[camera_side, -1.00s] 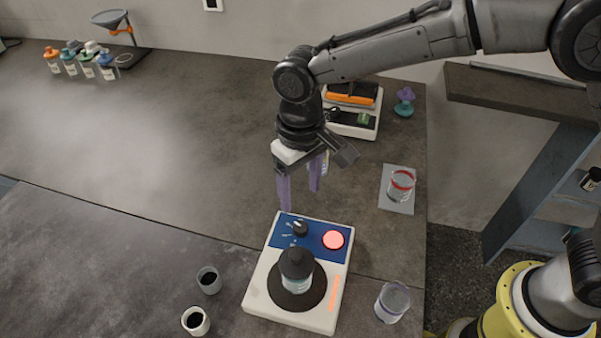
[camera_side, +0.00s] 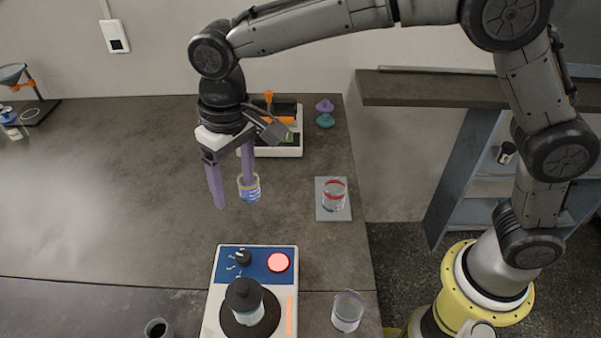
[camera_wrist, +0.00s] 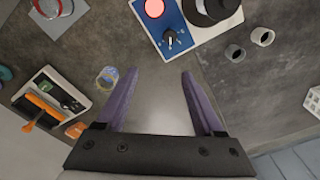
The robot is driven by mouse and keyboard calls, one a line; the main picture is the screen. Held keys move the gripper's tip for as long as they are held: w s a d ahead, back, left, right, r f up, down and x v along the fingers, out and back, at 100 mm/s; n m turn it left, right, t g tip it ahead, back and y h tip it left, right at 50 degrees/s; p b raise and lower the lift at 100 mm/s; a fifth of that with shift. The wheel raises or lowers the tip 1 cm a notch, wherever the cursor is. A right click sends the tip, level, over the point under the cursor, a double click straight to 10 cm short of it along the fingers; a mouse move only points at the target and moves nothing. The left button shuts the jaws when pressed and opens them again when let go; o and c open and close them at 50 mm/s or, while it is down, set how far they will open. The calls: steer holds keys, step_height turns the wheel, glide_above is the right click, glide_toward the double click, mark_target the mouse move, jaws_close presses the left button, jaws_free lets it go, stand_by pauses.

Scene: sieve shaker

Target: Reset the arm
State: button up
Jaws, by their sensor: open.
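My gripper (camera_side: 235,196) is open and empty. Its two purple fingers point down above the table, behind the shaker in the side view. In the wrist view, bare table shows between the fingertips (camera_wrist: 159,72). The white and blue shaker (camera_side: 250,265) shows its lit red button. A black-capped container (camera_side: 247,300) stands upright on its dark round plate. In the wrist view the shaker (camera_wrist: 184,35) is at the top, beyond the fingertips and apart from them.
A small cup with a yellowish rim (camera_side: 249,190) shows by the right finger. A red-banded glass (camera_side: 334,195) stands on a grey pad. A clear glass (camera_side: 347,311) is right of the shaker. An orange-and-white device (camera_side: 275,150) is behind. Open table lies left.

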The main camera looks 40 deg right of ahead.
steer(key=s+d+r+m+t, duration=0.2)
steer(key=s+d+r, duration=0.3)
steer(key=d, duration=0.4)
steer(key=s+d+r+m+t, duration=0.1)
steer(key=s+d+r, duration=0.1)
steer(key=d+r, duration=0.6)
steer(key=s+d+f+t, duration=0.1)
steer(key=s+d+f, duration=0.3)
steer(key=s, duration=0.3)
steer(key=s+d+f+n+t, duration=0.1)
steer(key=s+d+f, duration=0.3)
steer(key=s, duration=0.4)
steer(key=shift+s+d+f, duration=0.2)
steer(key=shift+d+f, duration=0.05)
steer(key=shift+d, duration=0.5)
